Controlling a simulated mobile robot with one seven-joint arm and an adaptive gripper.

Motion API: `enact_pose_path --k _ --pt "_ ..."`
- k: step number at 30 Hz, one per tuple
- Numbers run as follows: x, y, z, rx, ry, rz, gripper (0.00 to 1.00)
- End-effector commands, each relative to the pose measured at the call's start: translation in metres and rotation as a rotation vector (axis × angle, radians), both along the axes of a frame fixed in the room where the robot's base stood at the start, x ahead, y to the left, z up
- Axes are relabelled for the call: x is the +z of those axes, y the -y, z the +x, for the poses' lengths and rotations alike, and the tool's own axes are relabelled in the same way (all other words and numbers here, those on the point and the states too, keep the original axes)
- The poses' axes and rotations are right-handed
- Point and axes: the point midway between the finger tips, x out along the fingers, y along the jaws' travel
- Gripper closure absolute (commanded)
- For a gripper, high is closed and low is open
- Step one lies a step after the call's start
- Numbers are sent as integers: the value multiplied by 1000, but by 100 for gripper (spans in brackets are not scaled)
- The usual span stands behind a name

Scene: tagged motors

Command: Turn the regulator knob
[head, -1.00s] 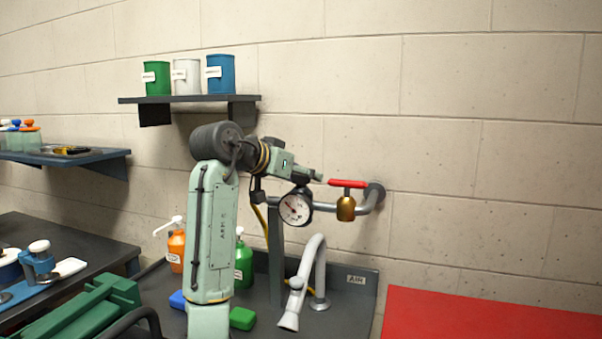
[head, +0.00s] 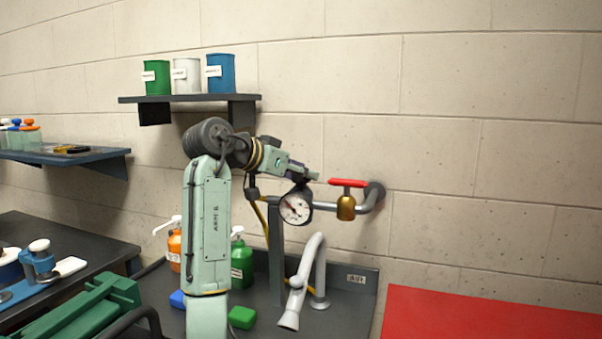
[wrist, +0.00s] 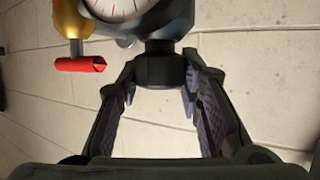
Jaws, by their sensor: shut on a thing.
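The black regulator knob (wrist: 160,72) sits between the two fingers of my gripper (wrist: 160,92) in the wrist view, below the gauge. My gripper is shut on it, with the purple pads on either side. In the head view my gripper (head: 307,174) is just above the round white-faced pressure gauge (head: 295,207), and the knob is mostly hidden there. The gauge also shows, cut off, at the top of the wrist view (wrist: 122,8).
A red-handled valve (head: 347,183) with a brass body (head: 346,208) stands close to the right of my gripper, on a grey wall pipe (head: 370,203). A grey spout (head: 303,275) is below. A shelf with cans (head: 190,99) is at upper left.

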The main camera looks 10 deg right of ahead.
Motion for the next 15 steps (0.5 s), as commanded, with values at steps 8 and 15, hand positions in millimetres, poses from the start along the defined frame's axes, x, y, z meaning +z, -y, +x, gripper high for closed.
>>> enact_pose_path --k 8,15 --pt "0 0 0 -20 -1 -3 95" --pt "0 0 0 -19 0 -2 54"
